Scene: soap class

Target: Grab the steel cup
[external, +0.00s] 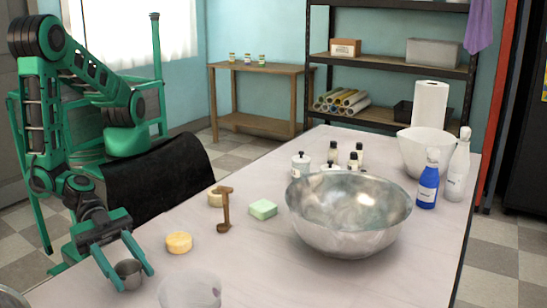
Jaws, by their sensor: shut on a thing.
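The steel cup (129,273) is a small grey metal cup near the left edge of the table in the external view. My gripper (134,278) has its green fingers on either side of the cup and is shut on it. The cup's opening faces up. I cannot tell whether its base touches the table or is slightly above it.
A translucent container (190,291) stands close to the cup's right. Yellow soap (178,242), a wooden tool (225,210) and green soap (263,209) lie beyond. A large steel bowl (345,238) fills the middle of the table (310,285). Bottles stand behind and right of it.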

